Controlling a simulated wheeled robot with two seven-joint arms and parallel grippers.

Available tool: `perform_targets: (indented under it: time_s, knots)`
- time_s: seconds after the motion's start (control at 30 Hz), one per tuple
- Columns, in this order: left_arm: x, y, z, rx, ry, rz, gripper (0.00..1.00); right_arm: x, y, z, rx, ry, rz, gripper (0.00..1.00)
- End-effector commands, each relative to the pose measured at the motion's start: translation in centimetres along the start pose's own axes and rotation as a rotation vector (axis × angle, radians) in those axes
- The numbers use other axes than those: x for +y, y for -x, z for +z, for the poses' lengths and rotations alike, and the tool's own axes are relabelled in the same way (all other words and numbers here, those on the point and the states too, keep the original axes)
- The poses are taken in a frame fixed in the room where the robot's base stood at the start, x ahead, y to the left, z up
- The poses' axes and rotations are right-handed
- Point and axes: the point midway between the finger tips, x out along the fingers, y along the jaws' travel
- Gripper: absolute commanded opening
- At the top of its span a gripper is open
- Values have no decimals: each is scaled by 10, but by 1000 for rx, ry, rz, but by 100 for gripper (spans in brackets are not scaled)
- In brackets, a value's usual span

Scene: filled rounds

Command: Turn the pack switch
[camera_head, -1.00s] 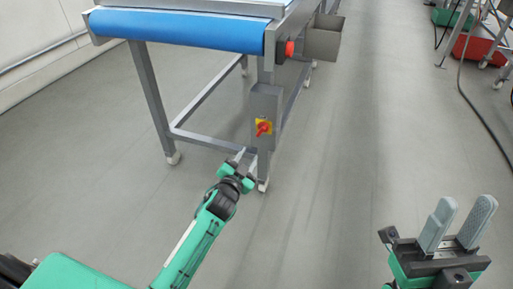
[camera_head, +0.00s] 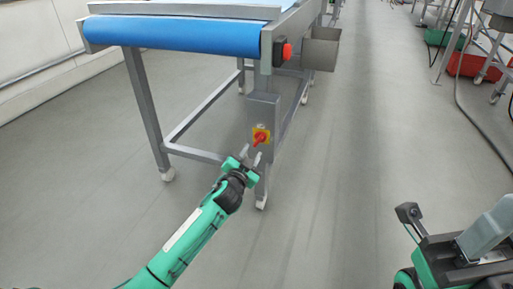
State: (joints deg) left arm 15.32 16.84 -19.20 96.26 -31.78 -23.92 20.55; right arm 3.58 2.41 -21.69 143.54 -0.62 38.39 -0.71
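The pack switch (camera_head: 260,139) is a red rotary handle on a yellow plate. It sits on a grey box (camera_head: 263,112) fixed to the leg of the conveyor table, and its handle is tilted. My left gripper (camera_head: 251,156) is just below the switch, with its two fingers apart and nothing between them. The fingertips are close under the handle; I cannot tell whether they touch it. My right gripper (camera_head: 500,236) is at the lower right edge, away from the switch, and partly cut off by the picture edge.
The conveyor has a blue belt (camera_head: 180,36) and a red button (camera_head: 286,51) above the switch. A grey metal bin (camera_head: 322,50) hangs beside it. A red crate (camera_head: 470,66) and a cable lie at the right. The floor between is clear.

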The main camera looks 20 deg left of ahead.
Motion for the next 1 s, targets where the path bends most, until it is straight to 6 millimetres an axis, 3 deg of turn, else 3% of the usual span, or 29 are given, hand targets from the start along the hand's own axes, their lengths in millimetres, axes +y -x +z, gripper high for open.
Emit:
perform_targets:
  time_s: [0.2,0.4,0.83,1.0]
  knots:
    - [0,-33,1,1,-2,-1,34,-6,1,1,18,-19,-11,36]
    - [0,-52,1,0,-1,-1,34,-11,-3,2,30,-33,-22,36]
    - [0,-59,0,0,0,0,34,-14,-10,1,44,-44,-14,36]
    - [0,-58,0,0,0,0,2,-14,-8,1,43,-43,-16,36]
